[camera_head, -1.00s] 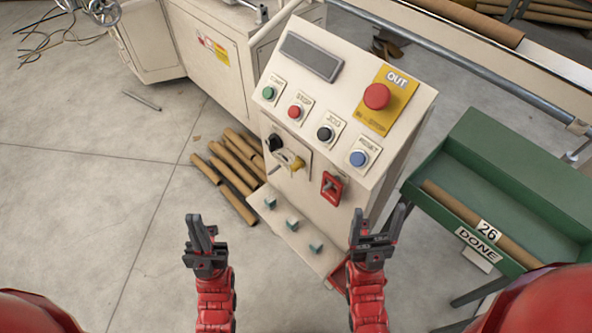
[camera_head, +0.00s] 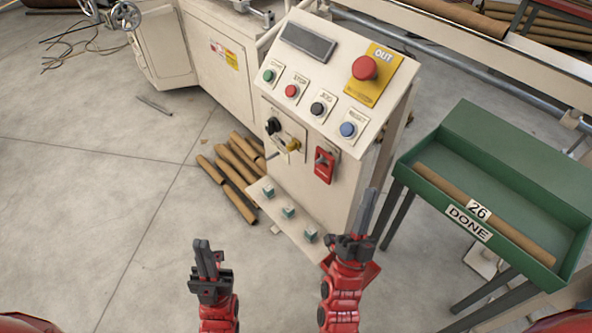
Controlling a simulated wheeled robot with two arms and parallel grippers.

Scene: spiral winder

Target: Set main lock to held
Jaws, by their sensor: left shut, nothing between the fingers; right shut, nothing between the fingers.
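The cream control panel (camera_head: 341,74) stands in the middle of the head view. On its lower front is a red plate with a small dark switch or lock part (camera_head: 325,164), which looks like the main lock; its exact setting is too small to read. To its left are a black knob (camera_head: 273,126) and a yellow key-like handle (camera_head: 293,146) on a pale plate. My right gripper (camera_head: 366,207) is shut and empty, below and right of the red plate, apart from it in the picture. My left gripper (camera_head: 203,245) is shut and empty, lower left of the panel.
A yellow-backed red OUT button (camera_head: 365,68) and several coloured push buttons sit on the sloped face. A lower ledge holds small teal blocks (camera_head: 288,212). A green DONE tray (camera_head: 428,176) stands right. Cardboard tubes (camera_head: 238,200) lie left on otherwise open floor (camera_head: 100,210).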

